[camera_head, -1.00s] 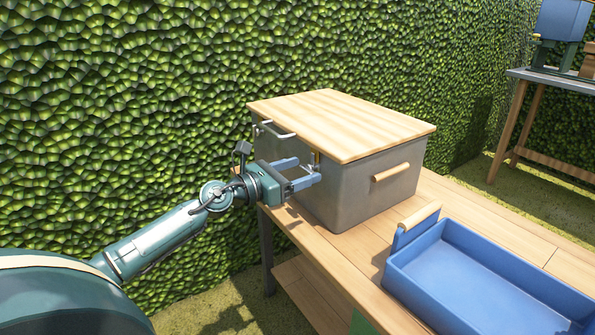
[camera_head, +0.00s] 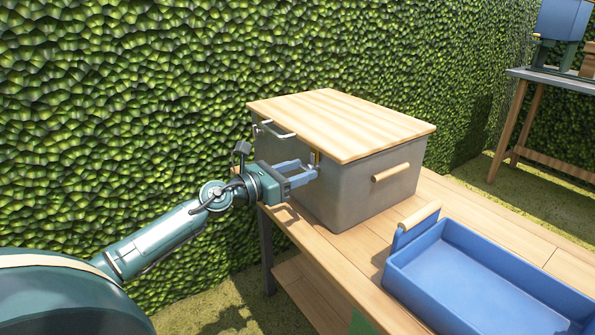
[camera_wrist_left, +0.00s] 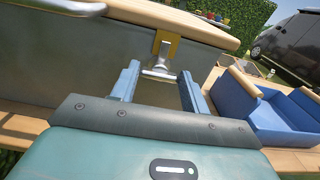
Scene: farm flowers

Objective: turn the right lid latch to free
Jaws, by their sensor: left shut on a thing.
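A grey box (camera_head: 348,195) with a wooden lid (camera_head: 340,120) stands on a wooden table. The right lid latch (camera_head: 317,157) is on its front, just under the lid edge. The wrist view shows this latch (camera_wrist_left: 161,62) as a yellow plate with a metal lever at its lower end. My left gripper (camera_head: 311,169) is at the box front with its blue fingers pointing at the box. It is shut on the lever of the right latch, which sits between the fingertips (camera_wrist_left: 158,78). My right gripper is out of view.
A metal lid handle (camera_head: 278,131) is at the left of the box front. A wooden side handle (camera_head: 391,172) is on the box's right face. A blue tray (camera_head: 485,270) stands to the right on the table (camera_head: 440,200). A hedge rises behind.

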